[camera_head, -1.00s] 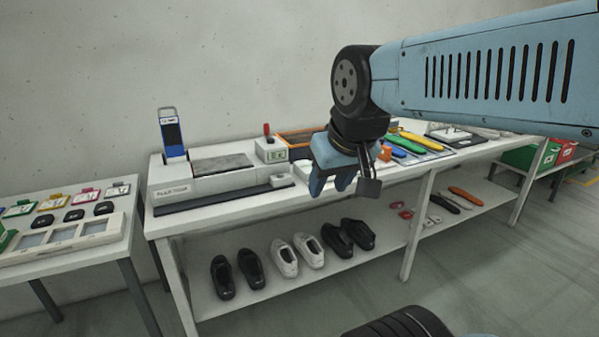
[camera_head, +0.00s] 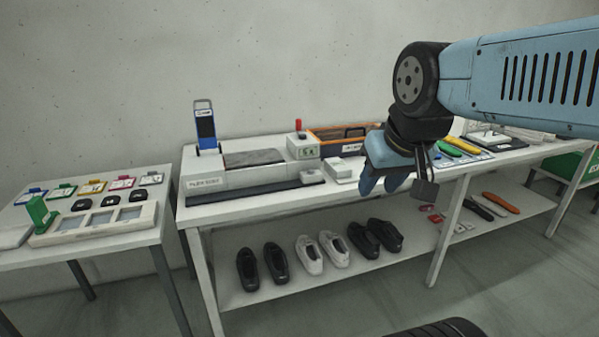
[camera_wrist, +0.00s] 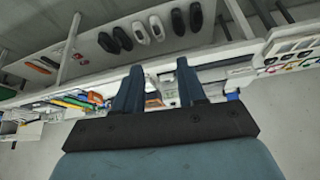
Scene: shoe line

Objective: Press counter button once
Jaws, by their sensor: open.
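A white counter box (camera_head: 303,149) with a small green display stands at the back of the white bench (camera_head: 250,207). A red upright knob or button (camera_head: 299,125) rises from its top; I cannot tell which it is. My gripper (camera_head: 383,185) is open and empty, pointing down over the front of the bench, to the right of the counter box and apart from it. In the wrist view its two blue fingers (camera_wrist: 158,85) are spread with nothing between them; the counter box cannot be made out there.
A grey-white machine (camera_head: 235,178) with a blue upright panel stands left of the counter. Shoes (camera_head: 308,255) sit on the lower shelf. A side table (camera_head: 100,250) stands left.

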